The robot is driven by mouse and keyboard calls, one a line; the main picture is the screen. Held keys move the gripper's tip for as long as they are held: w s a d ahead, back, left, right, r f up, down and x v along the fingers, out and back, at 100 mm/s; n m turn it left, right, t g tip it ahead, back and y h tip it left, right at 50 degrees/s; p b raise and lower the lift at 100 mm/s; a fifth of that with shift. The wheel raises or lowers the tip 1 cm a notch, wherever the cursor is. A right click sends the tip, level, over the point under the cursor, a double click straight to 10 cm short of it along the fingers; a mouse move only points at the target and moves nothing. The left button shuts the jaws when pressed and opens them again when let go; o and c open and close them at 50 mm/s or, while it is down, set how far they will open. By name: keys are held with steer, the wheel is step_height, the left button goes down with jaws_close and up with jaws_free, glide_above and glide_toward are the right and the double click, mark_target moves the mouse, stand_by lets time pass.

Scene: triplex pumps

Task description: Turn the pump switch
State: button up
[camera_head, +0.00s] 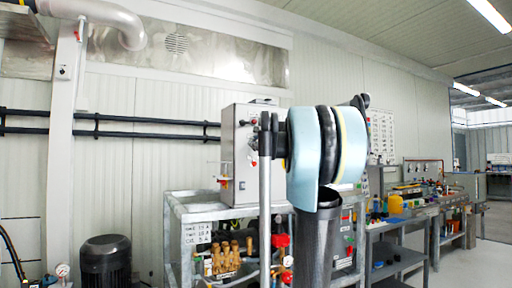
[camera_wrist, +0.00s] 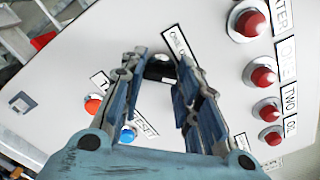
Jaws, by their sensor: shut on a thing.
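The black pump switch (camera_wrist: 160,68) sits on the white control panel in the wrist view, with a partly covered label beside it. My gripper (camera_wrist: 161,62) has its two blue fingers on either side of the switch and is shut on it. The fingers hide parts of the knob, so its exact angle is hard to tell. In the head view, the grey control box (camera_head: 243,187) stands on the pump frame. My arm covers much of its right side, and the switch cannot be made out there.
Several red lamps (camera_wrist: 264,76) line the panel's right side. An orange button (camera_wrist: 93,104) and a blue button (camera_wrist: 128,134) lie close to the left finger. The pump frame (camera_head: 186,211) stands below the box. A workbench (camera_head: 408,216) with tools is at the right.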

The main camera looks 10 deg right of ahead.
steer(key=n, duration=0.8)
steer(key=shift+s+a+n, duration=0.1)
steer(key=shift+n, duration=0.2)
steer(key=n, duration=0.4)
steer(key=shift+n, duration=2.5)
steer(key=o, duration=1.1)
steer(key=shift+f, duration=0.1)
steer(key=shift+c, duration=0.2)
